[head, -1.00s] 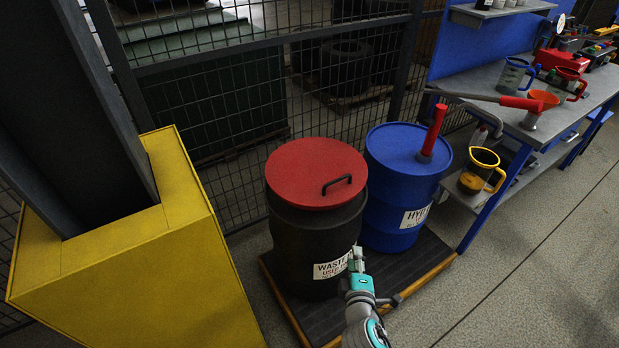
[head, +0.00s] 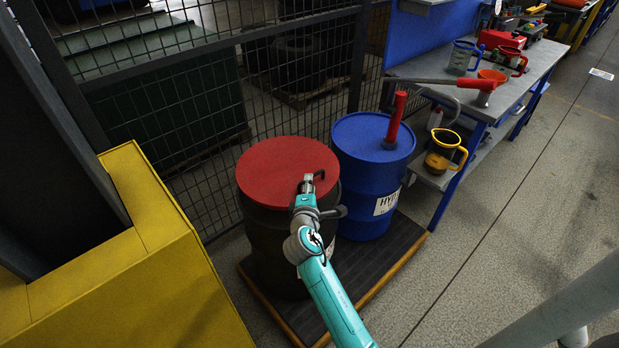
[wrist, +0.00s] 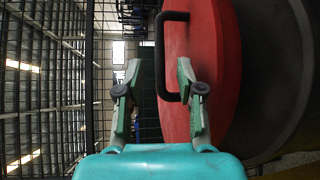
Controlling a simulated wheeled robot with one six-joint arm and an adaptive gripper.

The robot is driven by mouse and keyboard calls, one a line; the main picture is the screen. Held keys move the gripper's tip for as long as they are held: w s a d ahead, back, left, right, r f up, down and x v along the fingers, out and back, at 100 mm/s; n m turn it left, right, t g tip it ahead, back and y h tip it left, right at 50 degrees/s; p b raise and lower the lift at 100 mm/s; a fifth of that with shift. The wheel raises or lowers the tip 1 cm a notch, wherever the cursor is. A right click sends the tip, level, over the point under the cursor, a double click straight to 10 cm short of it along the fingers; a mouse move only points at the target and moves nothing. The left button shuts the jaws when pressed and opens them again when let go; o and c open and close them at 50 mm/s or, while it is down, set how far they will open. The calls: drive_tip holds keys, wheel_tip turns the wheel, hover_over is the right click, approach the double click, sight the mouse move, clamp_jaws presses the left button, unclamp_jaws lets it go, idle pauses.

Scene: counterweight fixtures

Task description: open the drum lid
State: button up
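The red drum lid (head: 275,168) lies flat on the black waste drum (head: 262,235) in the head view. Its black handle (head: 319,174) stands near the lid's right edge, partly hidden by my gripper (head: 308,184). In the wrist view the red lid (wrist: 215,75) fills the right side, with the black handle (wrist: 160,55) rising from it. My gripper (wrist: 158,70) is open, its two green fingers apart. The handle's bar appears between the fingertips in the picture. I cannot tell whether either finger touches it. The right finger covers part of the handle's lower end.
A blue drum (head: 372,180) with an upright red handle (head: 396,118) stands close on the right. Both drums stand on a low dark pallet (head: 375,262). A mesh fence (head: 300,60) is behind, a yellow block (head: 165,270) left, and a workbench (head: 455,92) right.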

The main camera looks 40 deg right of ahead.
drive_tip(key=shift+x, duration=2.15)
clamp_jaws()
